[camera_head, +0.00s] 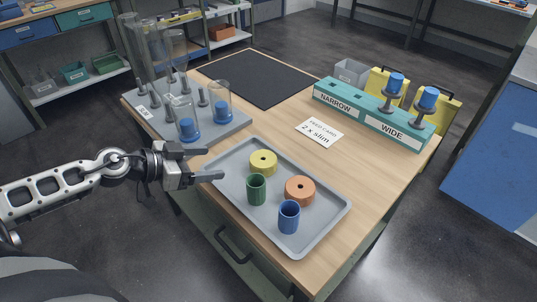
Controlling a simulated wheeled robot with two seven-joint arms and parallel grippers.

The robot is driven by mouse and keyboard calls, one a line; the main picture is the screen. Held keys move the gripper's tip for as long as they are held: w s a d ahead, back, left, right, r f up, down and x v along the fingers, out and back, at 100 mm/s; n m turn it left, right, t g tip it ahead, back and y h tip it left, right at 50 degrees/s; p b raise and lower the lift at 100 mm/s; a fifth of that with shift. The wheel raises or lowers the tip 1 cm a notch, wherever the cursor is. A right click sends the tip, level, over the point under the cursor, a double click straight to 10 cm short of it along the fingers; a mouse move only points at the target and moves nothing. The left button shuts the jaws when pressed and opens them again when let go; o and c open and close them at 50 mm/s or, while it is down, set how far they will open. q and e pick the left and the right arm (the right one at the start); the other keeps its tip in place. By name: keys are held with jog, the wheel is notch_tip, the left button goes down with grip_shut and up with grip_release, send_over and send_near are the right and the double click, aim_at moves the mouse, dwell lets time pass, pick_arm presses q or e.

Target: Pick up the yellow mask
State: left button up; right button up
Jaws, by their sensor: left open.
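The yellow mask appears to be the short yellow disc with a hole in its top (263,162), at the far left part of the grey tray (331,217). An orange disc with a hole (299,191), a green cup-like cylinder (256,189) and a blue one (289,217) stand on the same tray. My left gripper (214,163) is open and empty at the tray's left edge. Its fingers point toward the yellow disc, with a gap between them. My right gripper is not in view.
A grey board (217,130) with clear tubes, blue pieces and pegs stands behind my left gripper. A teal rack (371,114) marked NARROW and WIDE holds spindles with blue tops. A white card (319,132) lies on the table. The dark mat (258,78) is bare.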

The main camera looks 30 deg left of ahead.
pick_arm(q)
jog(key=b, duration=0.1)
send_near(263, 159)
jog(key=x, duration=0.2)
jog(key=shift+w+f, duration=0.3)
jog(key=shift+f, duration=0.05)
jog(key=b+x, duration=0.1)
jog(key=x, duration=0.5)
jog(key=shift+r+b, duration=0.15)
jog(key=shift+b, duration=0.15)
jog(key=c, duration=0.6)
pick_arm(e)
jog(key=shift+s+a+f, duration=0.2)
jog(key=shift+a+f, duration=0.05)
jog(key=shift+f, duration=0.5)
